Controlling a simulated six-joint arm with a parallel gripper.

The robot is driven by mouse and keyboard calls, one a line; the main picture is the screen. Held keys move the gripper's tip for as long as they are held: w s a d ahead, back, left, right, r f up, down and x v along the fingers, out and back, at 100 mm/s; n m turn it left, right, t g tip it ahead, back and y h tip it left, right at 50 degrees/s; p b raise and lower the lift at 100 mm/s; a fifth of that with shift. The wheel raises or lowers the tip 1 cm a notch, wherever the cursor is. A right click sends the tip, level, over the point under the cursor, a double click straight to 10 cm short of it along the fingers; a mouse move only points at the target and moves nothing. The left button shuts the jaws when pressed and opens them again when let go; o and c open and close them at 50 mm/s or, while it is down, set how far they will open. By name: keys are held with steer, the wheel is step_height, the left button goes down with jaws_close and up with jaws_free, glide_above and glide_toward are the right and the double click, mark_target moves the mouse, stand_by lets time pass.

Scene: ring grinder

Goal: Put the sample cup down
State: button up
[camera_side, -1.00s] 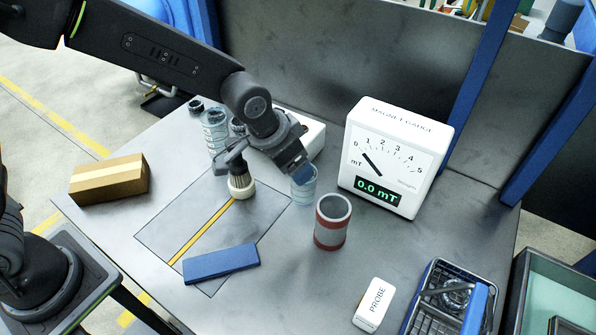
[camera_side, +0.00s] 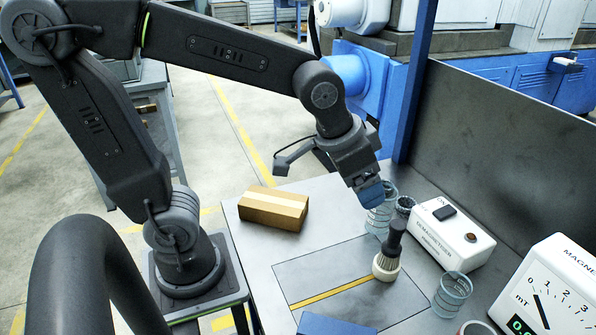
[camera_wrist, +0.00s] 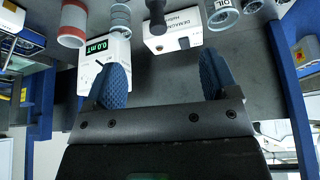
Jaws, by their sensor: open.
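My gripper (camera_side: 371,196) is high over the bench in the side view, its blue fingers in front of a clear jar. In the wrist view my gripper (camera_wrist: 161,68) has its two blue fingers wide apart with nothing between them. A clear ringed cup (camera_side: 455,291) stands on the bench right of the brush; it seems to show in the wrist view (camera_wrist: 120,18). A grey cup with red bands (camera_wrist: 72,24) stands near it; only its rim shows at the bottom edge of the side view. No label tells which is the sample cup.
A brush (camera_side: 387,262) stands on a marked plate. Clear jars (camera_side: 381,218) and a white demagnetizer box (camera_side: 446,235) stand behind it. A cardboard box (camera_side: 273,208) is at the left, a magnet gauge (camera_side: 548,292) at the right. A blue block (camera_side: 335,325) lies in front.

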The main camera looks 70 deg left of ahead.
steer(key=s+a+n, duration=0.1)
steer(key=s+a, duration=0.4)
steer(key=s, duration=0.4)
steer(key=shift+r+n+y, duration=0.25)
steer(key=shift+n+y, duration=0.15)
steer(key=shift+d, duration=0.1)
stand_by(0.4)
